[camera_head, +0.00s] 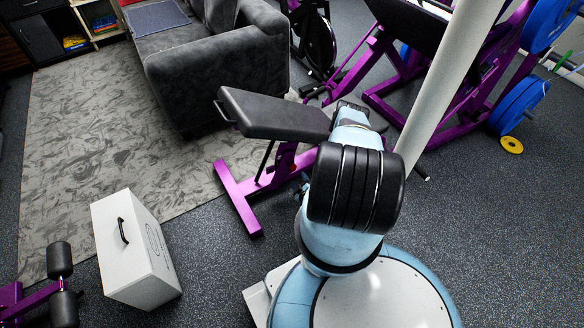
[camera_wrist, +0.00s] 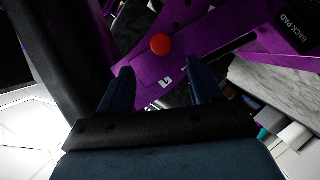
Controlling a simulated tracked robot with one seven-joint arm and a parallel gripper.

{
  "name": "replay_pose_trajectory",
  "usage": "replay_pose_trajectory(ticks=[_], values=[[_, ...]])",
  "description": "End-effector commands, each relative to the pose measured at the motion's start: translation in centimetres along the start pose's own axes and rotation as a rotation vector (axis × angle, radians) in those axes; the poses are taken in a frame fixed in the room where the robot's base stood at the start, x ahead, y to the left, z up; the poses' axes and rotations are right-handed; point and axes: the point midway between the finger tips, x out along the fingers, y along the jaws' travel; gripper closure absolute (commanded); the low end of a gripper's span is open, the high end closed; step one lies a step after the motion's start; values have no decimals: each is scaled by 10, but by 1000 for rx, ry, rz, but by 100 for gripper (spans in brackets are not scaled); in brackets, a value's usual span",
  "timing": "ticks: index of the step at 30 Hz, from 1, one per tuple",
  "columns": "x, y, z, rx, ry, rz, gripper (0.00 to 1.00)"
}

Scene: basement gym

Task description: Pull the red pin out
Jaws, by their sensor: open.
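The red pin shows as a round red knob (camera_wrist: 160,44) on a purple metal bar (camera_wrist: 196,60) in the wrist view, just above the picture's middle. My gripper (camera_wrist: 158,78) is open, with its two dark blue fingers apart and nothing between them. The knob lies beyond the fingertips, roughly in line with the gap, and no contact shows. In the head view a purple bench with a black pad (camera_head: 275,115) stands beyond my arm.
A white box (camera_head: 135,250) with a black handle stands at the left. A grey sofa (camera_head: 220,65) is behind the bench. A pale pole (camera_head: 450,80) and purple machines with blue plates (camera_head: 520,100) are at the right.

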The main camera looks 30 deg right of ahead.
Motion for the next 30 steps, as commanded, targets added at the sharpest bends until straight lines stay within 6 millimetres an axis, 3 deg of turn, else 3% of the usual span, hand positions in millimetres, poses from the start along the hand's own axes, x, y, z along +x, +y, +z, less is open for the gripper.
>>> replay_pose_trajectory(ticks=[12, 18, 30], values=[[74, -2, -3, -2, 5, -2, 36], [100, -3, -3, -1, 5, -3, 36], [114, -2, -3, -1, 4, -3, 36]])
